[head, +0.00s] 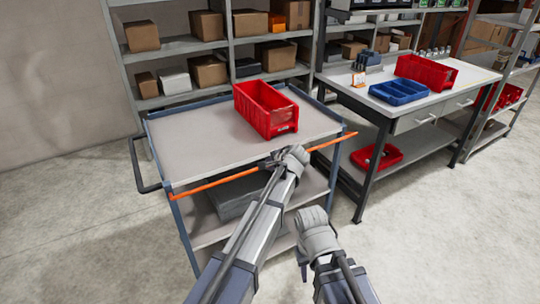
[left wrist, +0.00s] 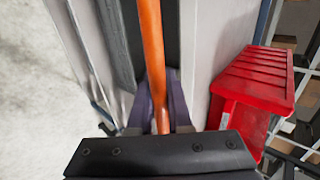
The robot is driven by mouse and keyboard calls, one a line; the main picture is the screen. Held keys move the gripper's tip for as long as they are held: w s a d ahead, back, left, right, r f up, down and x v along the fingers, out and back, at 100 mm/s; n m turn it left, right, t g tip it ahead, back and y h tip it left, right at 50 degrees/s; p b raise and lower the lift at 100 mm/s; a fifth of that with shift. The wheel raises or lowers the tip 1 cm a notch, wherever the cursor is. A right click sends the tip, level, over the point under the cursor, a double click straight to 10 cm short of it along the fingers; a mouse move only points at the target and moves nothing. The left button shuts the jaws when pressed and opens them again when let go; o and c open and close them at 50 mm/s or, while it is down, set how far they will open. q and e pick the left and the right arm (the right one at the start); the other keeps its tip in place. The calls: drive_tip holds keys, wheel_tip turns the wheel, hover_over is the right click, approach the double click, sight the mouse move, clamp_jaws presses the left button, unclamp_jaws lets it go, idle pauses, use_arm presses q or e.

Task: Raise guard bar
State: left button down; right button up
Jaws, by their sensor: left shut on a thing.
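The guard bar is a long thin orange bar (head: 215,182) along the near side of the cart, just below the top's level. It slopes up to the right in the head view. My left gripper (head: 268,163) is at the bar's middle and shut on it. In the left wrist view the orange bar (left wrist: 151,55) runs between the fingers of my left gripper (left wrist: 160,115). My right gripper (head: 303,268) hangs low in front of the cart, apart from the bar, its fingers small and dark and partly hidden by its wrist.
The grey cart top (head: 195,130) carries a red bin (head: 266,108), also in the left wrist view (left wrist: 250,85). A grey box (head: 240,197) lies on the lower shelf. A workbench with a blue tray (head: 400,91) stands right. The floor at left is clear.

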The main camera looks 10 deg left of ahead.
sight(265, 154)
use_arm(q)
drive_tip(key=g+h+p, duration=0.1)
drive_tip(key=g+p, duration=0.1)
drive_tip(key=w+a+r+g+h+p, duration=0.1)
drive_tip(key=g+h+p, duration=0.1)
drive_tip(key=p, duration=0.1)
drive_tip(key=w+r+g+h+p, duration=0.1)
drive_tip(key=g+p, duration=0.1)
drive_tip(key=p, duration=0.1)
drive_tip(key=shift+a+r+h, duration=0.2)
drive_tip(key=shift+h, duration=0.1)
drive_tip(key=shift+w+a+g+h, duration=0.15)
drive_tip(key=shift+g+h, duration=0.15)
drive_tip(key=shift+g, duration=0.4)
drive_tip(key=shift+w+a, duration=0.1)
drive_tip(key=c, duration=0.8)
unclamp_jaws()
drive_tip(key=shift+c, duration=0.2)
